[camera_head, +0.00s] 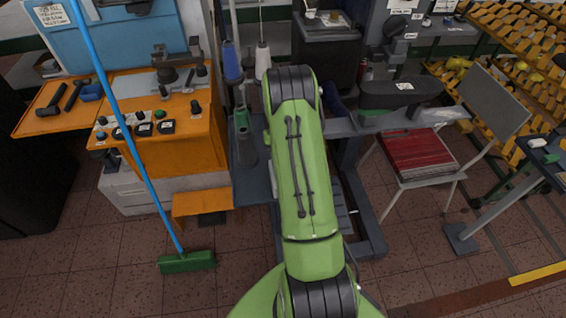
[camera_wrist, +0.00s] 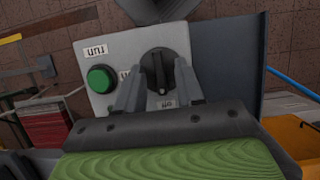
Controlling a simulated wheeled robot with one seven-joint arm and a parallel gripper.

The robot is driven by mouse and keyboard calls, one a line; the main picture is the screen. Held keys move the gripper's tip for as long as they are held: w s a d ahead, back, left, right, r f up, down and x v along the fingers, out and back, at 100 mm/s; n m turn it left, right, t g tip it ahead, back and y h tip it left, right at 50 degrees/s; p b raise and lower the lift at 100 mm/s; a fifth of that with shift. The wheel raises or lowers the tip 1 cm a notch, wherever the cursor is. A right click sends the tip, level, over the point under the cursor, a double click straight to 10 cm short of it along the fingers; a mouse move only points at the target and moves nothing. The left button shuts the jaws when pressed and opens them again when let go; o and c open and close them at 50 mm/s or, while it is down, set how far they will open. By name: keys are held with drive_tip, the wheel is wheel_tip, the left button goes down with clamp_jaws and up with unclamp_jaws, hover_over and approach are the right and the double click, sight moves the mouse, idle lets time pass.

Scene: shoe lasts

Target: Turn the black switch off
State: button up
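The black switch (camera_wrist: 158,70) is a round rotary knob with a raised grip, on a light grey control panel (camera_wrist: 122,50) in the wrist view. Its grip runs roughly up and down in the picture. My gripper (camera_wrist: 158,68) faces the panel, with one finger on each side of the knob. The fingers are apart, with visible gaps to the grip; I cannot tell their exact depth to it. In the head view my green arm reaches forward, and neither gripper nor switch can be made out.
A green button (camera_wrist: 102,78) sits left of the switch on the panel. In the head view, an orange workbench (camera_head: 172,150) and blue-handled broom (camera_head: 187,262) stand left. A chair with red material (camera_head: 418,150) stands right. Tiled floor is open in front.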

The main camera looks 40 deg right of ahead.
drive_tip(key=p+v, duration=0.2)
drive_tip(key=v, duration=1.3)
drive_tip(key=shift+w+r, duration=0.2)
drive_tip(key=shift+r, duration=0.1)
drive_tip(key=shift+d, duration=0.1)
drive_tip(key=s+a+r+n+t+h, duration=0.1)
drive_tip(key=s+a+r+n+t, duration=0.15)
drive_tip(key=a+r, duration=0.6)
drive_tip(key=s+a+r+n+t+h, duration=0.15)
drive_tip(key=s+a+r, duration=0.25)
drive_tip(key=a+r, duration=0.45)
drive_tip(key=s+a+f+n+t, duration=0.2)
drive_tip(key=s+a+f+t, duration=0.2)
drive_tip(key=s+a, duration=0.6)
drive_tip(key=s+t, duration=0.1)
drive_tip(key=s, duration=0.4)
drive_tip(key=shift+f+n, duration=0.15)
drive_tip(key=shift+n, duration=0.15)
